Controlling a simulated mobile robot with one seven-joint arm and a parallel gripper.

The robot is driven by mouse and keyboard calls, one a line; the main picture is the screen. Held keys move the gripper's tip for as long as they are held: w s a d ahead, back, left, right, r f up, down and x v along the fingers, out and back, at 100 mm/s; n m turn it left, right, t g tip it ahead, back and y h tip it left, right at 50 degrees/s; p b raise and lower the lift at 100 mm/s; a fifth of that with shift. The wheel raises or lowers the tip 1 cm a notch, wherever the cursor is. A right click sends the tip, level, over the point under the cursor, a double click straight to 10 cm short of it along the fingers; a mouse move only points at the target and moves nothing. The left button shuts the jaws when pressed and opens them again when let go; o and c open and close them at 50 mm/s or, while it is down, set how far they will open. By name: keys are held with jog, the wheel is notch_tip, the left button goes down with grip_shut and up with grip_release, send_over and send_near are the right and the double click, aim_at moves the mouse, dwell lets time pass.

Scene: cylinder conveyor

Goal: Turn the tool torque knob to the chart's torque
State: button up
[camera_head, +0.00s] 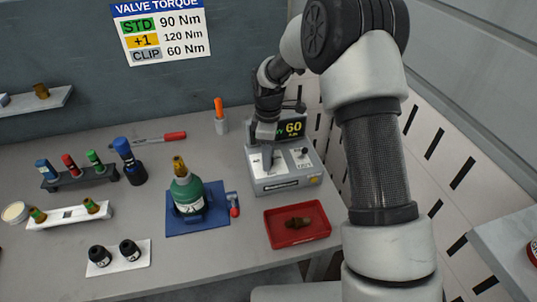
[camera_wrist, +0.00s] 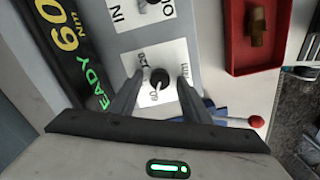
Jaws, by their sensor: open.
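The tool station (camera_head: 287,184) is a grey box with a lit display (camera_head: 291,129) reading 60. In the wrist view the display (camera_wrist: 66,30) reads 60 Nm and READY in part. The small dark torque knob (camera_wrist: 158,78) sits on a white, partly hidden dial plate (camera_wrist: 170,56). My gripper (camera_wrist: 159,82) is open, with one finger on each side of the knob; contact cannot be told. In the head view my gripper (camera_head: 266,156) is over the station's left part and hides the knob. The valve torque chart (camera_head: 160,32) lists STD 90 Nm, +1 120 Nm, CLIP 60 Nm.
An IN/OUT switch (camera_wrist: 150,4) is beside the dial. A red tray (camera_head: 271,238) with a brass part stands in front of the station. A green cylinder (camera_head: 187,190) stands on a blue base to the left. Racks with small fittings stand farther left.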

jog(key=c, duration=1)
jog(key=shift+c, duration=0.2)
